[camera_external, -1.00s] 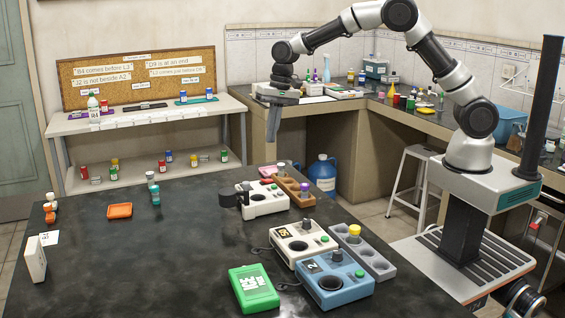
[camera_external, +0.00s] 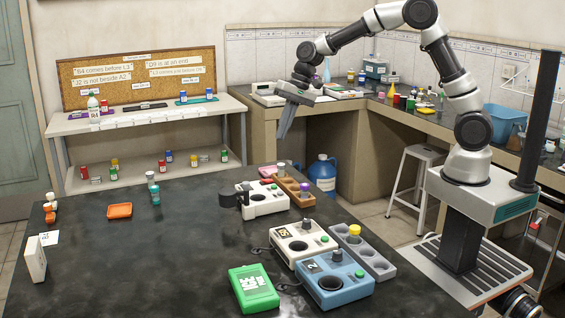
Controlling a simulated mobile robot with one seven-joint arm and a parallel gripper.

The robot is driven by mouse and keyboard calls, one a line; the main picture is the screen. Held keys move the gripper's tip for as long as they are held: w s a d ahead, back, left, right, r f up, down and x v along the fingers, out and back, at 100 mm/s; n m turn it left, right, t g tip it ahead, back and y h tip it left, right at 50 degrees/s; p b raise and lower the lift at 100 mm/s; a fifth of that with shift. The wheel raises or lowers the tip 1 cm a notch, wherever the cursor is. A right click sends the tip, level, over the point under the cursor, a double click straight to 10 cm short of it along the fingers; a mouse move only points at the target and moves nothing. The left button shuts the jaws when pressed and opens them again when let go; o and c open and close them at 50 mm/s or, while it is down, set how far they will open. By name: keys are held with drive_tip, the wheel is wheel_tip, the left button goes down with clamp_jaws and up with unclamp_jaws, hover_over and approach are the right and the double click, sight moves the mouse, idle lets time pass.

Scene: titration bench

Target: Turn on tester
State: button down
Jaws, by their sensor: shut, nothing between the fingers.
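Several box-shaped devices with green buttons stand on the dark table, and I cannot tell which is the tester. A white one (camera_external: 262,203) with a black part at its left is at the table's far right. A cream one (camera_external: 290,236) with a dark display and a dark knob is nearer. A blue one (camera_external: 322,291) with a round dark well, a display and a green button is at the front. My gripper (camera_external: 284,135) is shut and empty, pointing down in the air above and behind the white device, apart from everything.
A grey rack (camera_external: 379,266) with a yellow-capped item and a brown rack (camera_external: 290,191) stand beside the devices. A green ice pack (camera_external: 252,288) lies in front. An orange tray (camera_external: 120,211) lies at left. The table's middle is clear.

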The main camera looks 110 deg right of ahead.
sight(264, 180)
drive_tip(key=shift+f, duration=0.1)
drive_tip(key=x, duration=1.3)
drive_tip(key=shift+w+f, duration=0.2)
drive_tip(key=shift+f, duration=0.1)
